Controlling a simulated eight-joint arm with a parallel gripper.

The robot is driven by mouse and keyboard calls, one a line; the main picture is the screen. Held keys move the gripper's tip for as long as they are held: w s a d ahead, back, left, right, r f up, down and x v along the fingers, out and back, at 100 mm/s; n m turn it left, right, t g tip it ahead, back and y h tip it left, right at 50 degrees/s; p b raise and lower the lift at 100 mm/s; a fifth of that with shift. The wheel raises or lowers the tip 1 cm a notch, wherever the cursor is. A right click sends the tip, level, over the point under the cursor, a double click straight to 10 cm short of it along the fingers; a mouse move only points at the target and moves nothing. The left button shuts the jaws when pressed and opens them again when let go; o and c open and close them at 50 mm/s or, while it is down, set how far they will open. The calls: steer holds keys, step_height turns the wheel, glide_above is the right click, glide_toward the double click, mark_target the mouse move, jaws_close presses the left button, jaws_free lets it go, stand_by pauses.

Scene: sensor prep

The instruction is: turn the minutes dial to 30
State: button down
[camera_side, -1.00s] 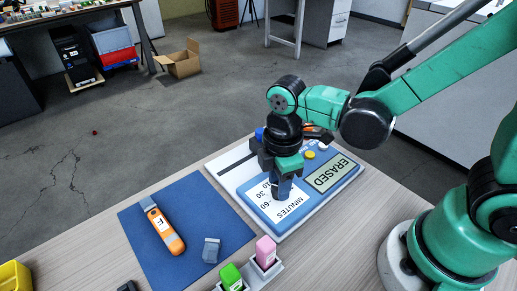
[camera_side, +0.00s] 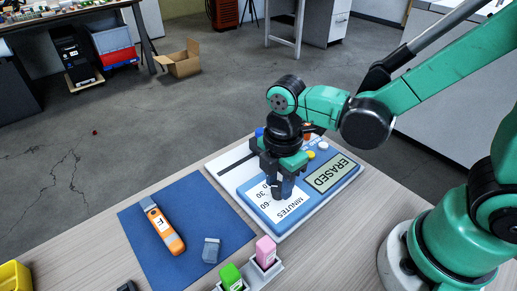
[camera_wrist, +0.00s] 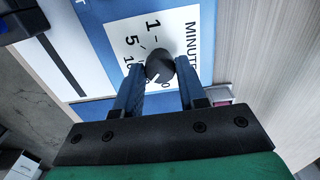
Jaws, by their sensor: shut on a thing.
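The minutes dial (camera_wrist: 157,64) is a dark round knob on a white scale panel marked MINUTES. My gripper (camera_wrist: 159,72) points down with its two fingers on either side of the knob, shut on it. In the side view my gripper (camera_side: 283,191) covers the knob. A small pale mark shows on the knob in the wrist view, towards the lower part of the scale. There 1, 5 and part of 10 can be read; in the side view 30 and 60 show. The fingers hide the rest, so the exact setting cannot be told.
The dial sits on a blue and white device (camera_side: 297,221) whose display (camera_side: 331,173) reads ERASED. A yellow button (camera_side: 311,155) is close by my gripper. A blue mat (camera_side: 140,237) holds an orange tool (camera_side: 167,232) and a grey-blue block (camera_side: 211,250). Pink (camera_side: 265,252) and green (camera_side: 231,276) pieces stand in front.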

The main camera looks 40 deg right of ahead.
mark_target(279, 186)
steer(key=shift+c, duration=2.4)
jaws_free()
steer(key=shift+r, duration=0.1)
steer(key=shift+r, duration=2.7)
